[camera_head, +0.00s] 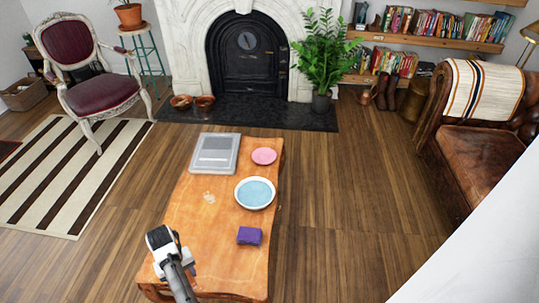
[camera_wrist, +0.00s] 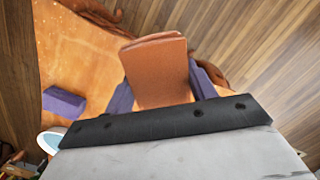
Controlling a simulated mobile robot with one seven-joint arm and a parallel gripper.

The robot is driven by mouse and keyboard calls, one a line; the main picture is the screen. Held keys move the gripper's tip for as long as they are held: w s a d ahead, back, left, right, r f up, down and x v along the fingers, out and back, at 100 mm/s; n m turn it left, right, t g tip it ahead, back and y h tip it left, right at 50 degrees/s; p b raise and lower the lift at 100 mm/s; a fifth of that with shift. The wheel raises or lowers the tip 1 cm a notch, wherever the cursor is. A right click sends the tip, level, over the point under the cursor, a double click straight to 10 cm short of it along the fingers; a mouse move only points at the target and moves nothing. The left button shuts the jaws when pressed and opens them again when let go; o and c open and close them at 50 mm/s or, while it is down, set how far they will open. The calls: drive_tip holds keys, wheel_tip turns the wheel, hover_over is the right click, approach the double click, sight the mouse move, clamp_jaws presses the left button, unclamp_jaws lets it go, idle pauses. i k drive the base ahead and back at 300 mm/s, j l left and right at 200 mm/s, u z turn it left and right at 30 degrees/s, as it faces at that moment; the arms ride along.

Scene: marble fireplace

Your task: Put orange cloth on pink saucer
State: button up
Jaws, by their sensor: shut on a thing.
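The orange cloth (camera_wrist: 158,72) is folded and shows large in the wrist view. My gripper (camera_wrist: 160,85) is shut on it, with a purple finger on each side. In the head view my gripper (camera_head: 168,243) is over the near left part of the wooden table, and the cloth is hidden there. The pink saucer (camera_head: 264,156) lies flat at the table's far right, well beyond my gripper. Nothing is on it.
The wooden table (camera_head: 190,215) also bears a blue bowl with a white rim (camera_head: 255,193), a purple folded cloth (camera_head: 250,236) and a grey box-like thing (camera_head: 216,152) beside the saucer. The purple cloth also shows in the wrist view (camera_wrist: 64,102).

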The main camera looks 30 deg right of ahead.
sight(264, 156)
drive_tip(key=l+u, duration=0.2)
drive_tip(key=l, duration=1.55)
drive_tip(key=i+l, duration=0.1)
drive_tip(key=l, duration=0.5)
drive_tip(key=i+l+u, duration=0.1)
drive_tip(key=l, duration=0.45)
drive_tip(key=i+l+u, duration=0.1)
drive_tip(key=l, duration=0.5)
